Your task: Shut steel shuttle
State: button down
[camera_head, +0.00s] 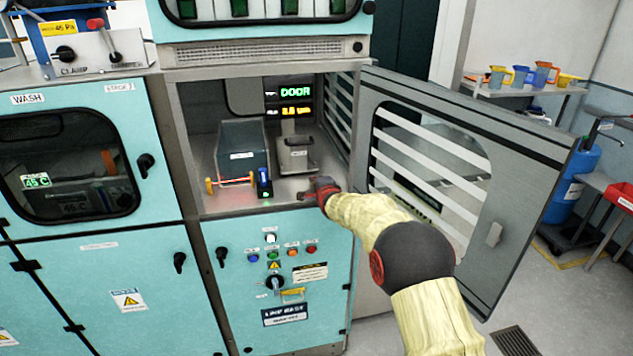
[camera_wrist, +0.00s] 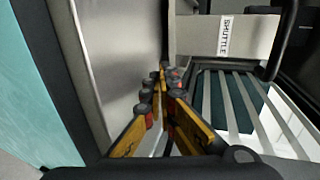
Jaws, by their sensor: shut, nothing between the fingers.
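The grey steel door (camera_head: 545,150) with a striped window stands wide open, swung out to the right of the lit chamber. A small light handle (camera_head: 494,234) shows near its free edge. In the wrist view, a grey panel (camera_wrist: 195,38) with a SHUTTLE label and a dark bar handle is at the upper right, above pale slats (camera_wrist: 235,105). My gripper (camera_head: 322,190) is at the chamber's lower right front corner, close to the door's hinge side. In the wrist view my gripper (camera_wrist: 162,75) has its yellow fingers together, holding nothing. I cannot tell whether it touches anything.
The chamber holds a grey bin (camera_head: 243,148), a steel block with a handle (camera_head: 296,155), and a small blue device (camera_head: 264,183). A control panel (camera_head: 288,255) is below.

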jog(key=shift+s, duration=0.25)
jog(key=p+v, duration=0.1)
jog(key=v, duration=0.6)
jog(key=shift+s+r, duration=0.15)
jog(key=shift+s, duration=0.1)
jog(key=s+d+r+n+g+h, duration=0.1)
jog(key=s+d+r+n, duration=0.1)
jog(key=s+d+r, duration=0.45)
jog(key=s+d+r+n+g+h, duration=0.1)
jog(key=s+d+n, duration=0.2)
jog(key=s, duration=0.6)
jog(key=s+d+r+n+g+h, duration=0.1)
jog(key=s+d+r+n+g, duration=0.1)
jog(key=s+d+r, duration=0.4)
jog(key=s+d+f+n+g, duration=0.1)
jog(key=s+d+f+n, duration=0.1)
jog(key=s, duration=1)
jog(key=s+d+f+n+g, duration=0.2)
jog(key=s+d+f+n, duration=0.1)
jog(key=s, duration=0.9)
jog(key=s+d+f+n+g+h, duration=0.1)
jog(key=s+d+f+n, duration=0.1)
jog(key=s, duration=1)
jog(key=shift+d+f+n, duration=0.2)
jog(key=shift+f+n, duration=0.1)
jog(key=shift+n, duration=0.1)
